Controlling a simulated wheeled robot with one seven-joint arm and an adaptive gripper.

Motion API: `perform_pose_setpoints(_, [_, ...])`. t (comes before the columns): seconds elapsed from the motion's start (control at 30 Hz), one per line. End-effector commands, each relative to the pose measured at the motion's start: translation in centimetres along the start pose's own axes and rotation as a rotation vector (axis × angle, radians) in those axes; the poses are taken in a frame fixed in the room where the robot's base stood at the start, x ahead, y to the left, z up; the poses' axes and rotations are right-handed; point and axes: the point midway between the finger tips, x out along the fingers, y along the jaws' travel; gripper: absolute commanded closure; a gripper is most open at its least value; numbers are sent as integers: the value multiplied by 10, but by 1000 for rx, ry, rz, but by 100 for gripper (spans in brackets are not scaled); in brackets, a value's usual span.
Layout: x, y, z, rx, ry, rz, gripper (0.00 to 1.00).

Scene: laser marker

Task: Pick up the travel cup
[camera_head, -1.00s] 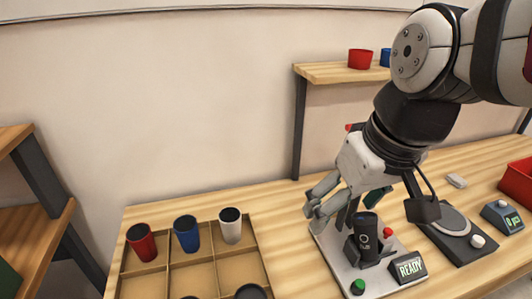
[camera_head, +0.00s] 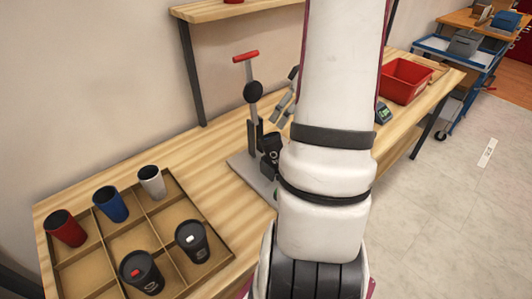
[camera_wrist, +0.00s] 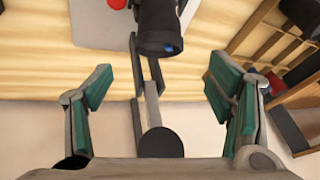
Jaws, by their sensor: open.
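A black travel cup (camera_head: 272,148) sits in the laser marker (camera_head: 240,165), partly hidden by my arm in the head view. In the wrist view the dark cup (camera_wrist: 160,28) shows at the top centre, beyond my fingertips. My gripper (camera_wrist: 160,68) is open and empty, with its green-padded fingers spread left and right of the cup's line and not touching it. In the head view only part of my gripper (camera_head: 284,103) shows, behind my arm and close to the cup.
A compartment tray (camera_head: 100,284) at left holds a red cup (camera_head: 65,229), a blue cup (camera_head: 111,204), a white cup (camera_head: 151,181) and two black lidded cups. The marker's red-handled post (camera_head: 249,90) stands close to my gripper. A red bin (camera_head: 405,80) stands at the right.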

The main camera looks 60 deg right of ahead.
Motion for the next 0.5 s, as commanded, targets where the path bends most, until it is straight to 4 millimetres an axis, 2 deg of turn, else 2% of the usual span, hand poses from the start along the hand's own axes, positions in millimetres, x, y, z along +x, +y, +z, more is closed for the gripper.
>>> perform_pose_setpoints(0.3, [54, 1, 2, -1, 0, -4, 25])
perform_pose_setpoints(0.5, [80, 2, 2, -2, 0, -1, 25])
